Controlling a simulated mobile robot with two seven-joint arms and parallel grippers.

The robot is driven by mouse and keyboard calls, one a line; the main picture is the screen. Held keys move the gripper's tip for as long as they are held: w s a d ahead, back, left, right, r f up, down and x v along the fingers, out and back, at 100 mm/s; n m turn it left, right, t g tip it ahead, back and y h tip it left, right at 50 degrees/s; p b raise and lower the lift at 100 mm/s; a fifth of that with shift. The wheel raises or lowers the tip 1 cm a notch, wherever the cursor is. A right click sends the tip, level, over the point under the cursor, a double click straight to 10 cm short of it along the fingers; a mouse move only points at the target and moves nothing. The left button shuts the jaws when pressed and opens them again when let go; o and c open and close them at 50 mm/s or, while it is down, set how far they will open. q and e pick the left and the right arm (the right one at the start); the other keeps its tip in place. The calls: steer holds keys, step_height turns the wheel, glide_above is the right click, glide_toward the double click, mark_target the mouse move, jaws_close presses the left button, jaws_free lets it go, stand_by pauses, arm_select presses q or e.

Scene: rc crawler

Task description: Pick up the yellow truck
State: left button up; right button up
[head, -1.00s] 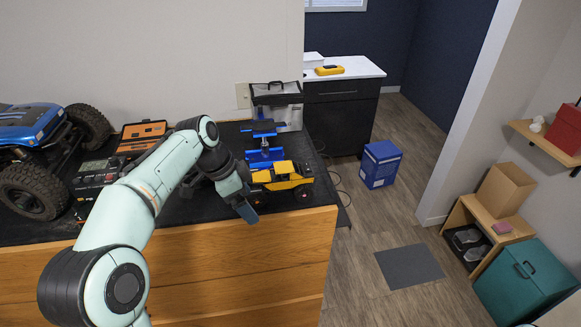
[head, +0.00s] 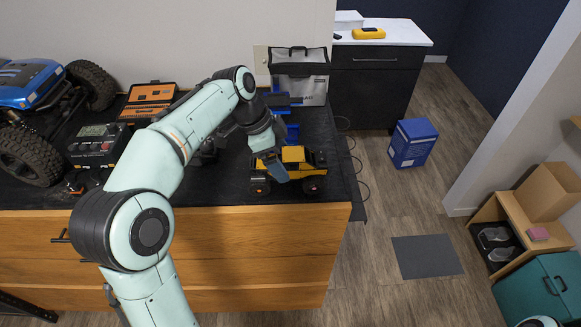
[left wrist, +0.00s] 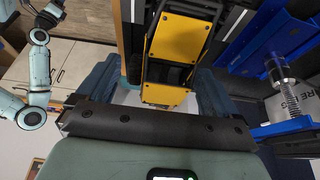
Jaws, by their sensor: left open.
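The yellow truck (head: 296,155) stands on the black mat near the bench's front right corner, with dark wheels and a black cargo part. My left gripper (head: 276,165) is at the truck, and one finger covers part of its near side in the head view. In the left wrist view, the truck's yellow panels (left wrist: 178,38) lie between the two spread, open fingers of the gripper (left wrist: 155,90). I cannot tell whether either finger touches the truck.
A blue stand (head: 291,131) and a grey tool bag (head: 300,75) are close behind the truck. A large blue crawler (head: 30,85), an orange case (head: 150,98) and a black charger (head: 95,145) occupy the left. The bench ends just right of the truck.

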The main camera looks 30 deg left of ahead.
mark_target(290, 168)
arm_select(q)
steer(key=shift+w+d+f, duration=0.2)
steer(key=shift+w+f, duration=0.1)
steer(key=shift+f, duration=0.2)
steer(key=x, duration=0.4)
steer(key=shift+w+f, duration=0.3)
steer(key=shift+w, duration=0.1)
steer(key=shift+r, duration=0.1)
